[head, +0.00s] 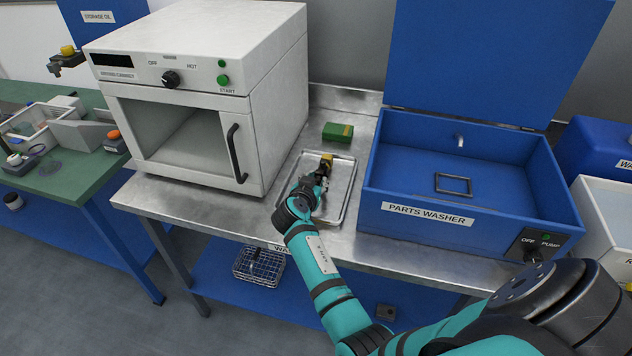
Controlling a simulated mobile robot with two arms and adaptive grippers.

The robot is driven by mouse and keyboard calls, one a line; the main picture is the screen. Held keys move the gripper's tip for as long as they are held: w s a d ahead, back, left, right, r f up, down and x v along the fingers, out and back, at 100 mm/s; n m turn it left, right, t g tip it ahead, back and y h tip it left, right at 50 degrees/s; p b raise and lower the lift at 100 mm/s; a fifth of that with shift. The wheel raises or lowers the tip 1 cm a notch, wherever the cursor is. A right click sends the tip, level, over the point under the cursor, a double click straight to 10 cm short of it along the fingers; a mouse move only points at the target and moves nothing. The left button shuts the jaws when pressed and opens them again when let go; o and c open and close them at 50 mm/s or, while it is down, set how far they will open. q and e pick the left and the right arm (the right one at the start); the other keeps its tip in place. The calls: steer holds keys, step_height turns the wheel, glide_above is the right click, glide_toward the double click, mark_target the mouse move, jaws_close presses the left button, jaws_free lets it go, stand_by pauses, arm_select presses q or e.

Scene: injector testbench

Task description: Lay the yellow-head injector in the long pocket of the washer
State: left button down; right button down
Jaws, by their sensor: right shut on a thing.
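My right gripper (318,183) is over the metal tray (345,192) between the cabinet and the washer. It is shut on the yellow-head injector, whose yellow head (327,160) shows just past the fingers. The injector's body is mostly hidden by the gripper and is too small to make out. I cannot tell whether it touches the tray. The blue parts washer (395,185) stands open to the right, with a dark rectangular frame (454,184) on its floor. My left gripper is not in view.
A white cabinet (200,95) with a glass door stands left of the tray. A green box (338,131) lies behind the tray. The washer's raised lid (490,60) stands at the back, and a spout (459,140) sticks out of its rear wall.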

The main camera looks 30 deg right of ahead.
stand_by(0.3)
steer(key=shift+f, duration=0.2)
steer(key=c, duration=1.1)
jaws_free()
